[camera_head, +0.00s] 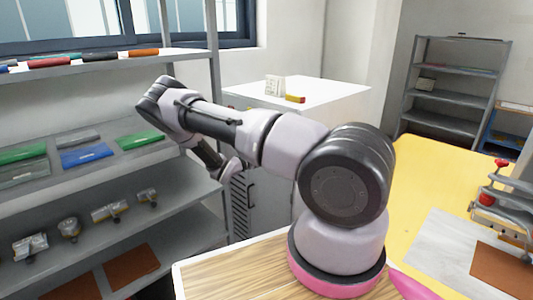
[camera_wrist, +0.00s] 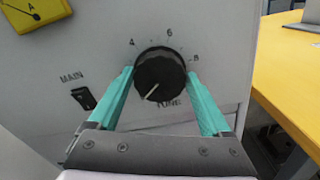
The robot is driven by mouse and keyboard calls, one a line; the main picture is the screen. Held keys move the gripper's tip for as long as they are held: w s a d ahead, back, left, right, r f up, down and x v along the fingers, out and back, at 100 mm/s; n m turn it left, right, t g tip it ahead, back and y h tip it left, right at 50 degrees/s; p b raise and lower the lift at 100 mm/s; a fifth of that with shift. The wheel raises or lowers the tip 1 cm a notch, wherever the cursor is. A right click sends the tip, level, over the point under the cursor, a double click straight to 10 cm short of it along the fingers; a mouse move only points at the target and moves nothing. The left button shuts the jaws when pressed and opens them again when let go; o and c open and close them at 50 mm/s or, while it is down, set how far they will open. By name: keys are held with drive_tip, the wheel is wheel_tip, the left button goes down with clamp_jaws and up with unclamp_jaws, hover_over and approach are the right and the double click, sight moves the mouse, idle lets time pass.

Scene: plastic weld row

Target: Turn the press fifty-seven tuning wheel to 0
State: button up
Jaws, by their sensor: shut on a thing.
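The black tuning wheel (camera_wrist: 160,74) sits on a grey panel (camera_wrist: 225,35) in the wrist view, above the word TUNE. The numbers 4, 6 and 8 show around its upper rim; no 0 is visible. Its white pointer line points to the lower left, close to the left finger. My gripper (camera_wrist: 160,80) is shut on the wheel, with one teal finger on each side. In the head view my arm reaches to the left and down towards a grey cabinet (camera_head: 240,205); the wheel and fingertips are hidden there.
A black MAIN switch (camera_wrist: 83,98) and a yellow meter (camera_wrist: 32,12) are on the panel left of the wheel. A shelf unit (camera_head: 185,205) with parts stands left of my arm. A yellow table (camera_head: 430,180) is at the right.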

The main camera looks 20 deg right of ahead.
drive_tip(key=shift+n, duration=0.9)
drive_tip(key=o, duration=1.2)
drive_tip(key=shift+c, duration=0.2)
drive_tip(key=v, duration=1)
drive_tip(key=shift+a, duration=0.4)
drive_tip(key=shift+s, duration=0.15)
